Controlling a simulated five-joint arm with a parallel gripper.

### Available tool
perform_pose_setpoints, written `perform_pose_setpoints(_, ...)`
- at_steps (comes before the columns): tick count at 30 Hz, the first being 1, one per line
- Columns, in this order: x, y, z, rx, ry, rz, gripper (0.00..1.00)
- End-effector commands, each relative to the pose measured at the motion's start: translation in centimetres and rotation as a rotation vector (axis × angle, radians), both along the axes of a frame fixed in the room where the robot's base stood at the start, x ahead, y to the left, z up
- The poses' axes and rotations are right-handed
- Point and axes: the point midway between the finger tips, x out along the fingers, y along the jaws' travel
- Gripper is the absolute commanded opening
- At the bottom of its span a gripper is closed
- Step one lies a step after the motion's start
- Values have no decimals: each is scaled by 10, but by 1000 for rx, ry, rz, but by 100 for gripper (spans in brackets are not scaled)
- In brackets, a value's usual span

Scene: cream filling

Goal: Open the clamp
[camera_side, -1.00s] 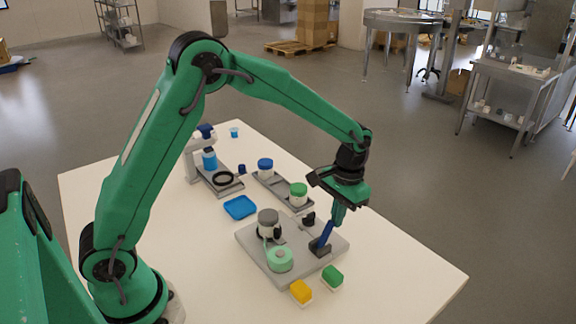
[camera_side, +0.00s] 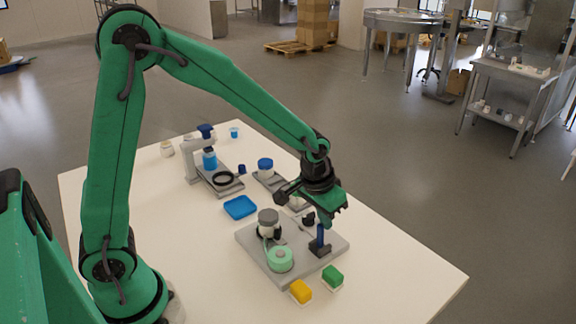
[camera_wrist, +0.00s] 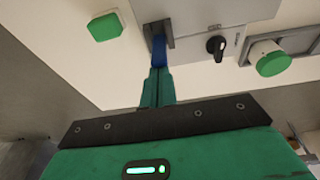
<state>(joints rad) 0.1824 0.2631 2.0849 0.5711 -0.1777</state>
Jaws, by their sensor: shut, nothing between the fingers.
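The clamp's blue lever (camera_side: 320,235) stands about upright on its dark base (camera_side: 319,250), at the right part of the grey plate (camera_side: 300,270). In the wrist view the blue lever (camera_wrist: 158,50) shows just beyond my fingertips. My gripper (camera_side: 328,222) is shut and empty, close above the lever's top. In the wrist view my closed fingers (camera_wrist: 157,82) point at the lever; I cannot tell whether they touch it. A white jar with a grey lid (camera_side: 268,216) stands on the plate beside black parts.
A mint-green round piece (camera_side: 280,259) and a black knob (camera_wrist: 216,45) are on the plate. Yellow (camera_side: 301,291) and green (camera_side: 332,276) blocks lie at its front. A blue tray (camera_side: 240,207) and blue-lidded jar (camera_side: 265,165) stand behind. The table's right front is clear.

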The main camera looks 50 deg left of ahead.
Motion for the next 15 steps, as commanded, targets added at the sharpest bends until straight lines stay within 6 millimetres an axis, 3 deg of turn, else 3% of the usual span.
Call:
perform_pose_setpoints(6, -18, 0, 0, -2, 1, -1, 0)
perform_pose_setpoints(15, -17, 0, 0, -1, 2, 0, 0)
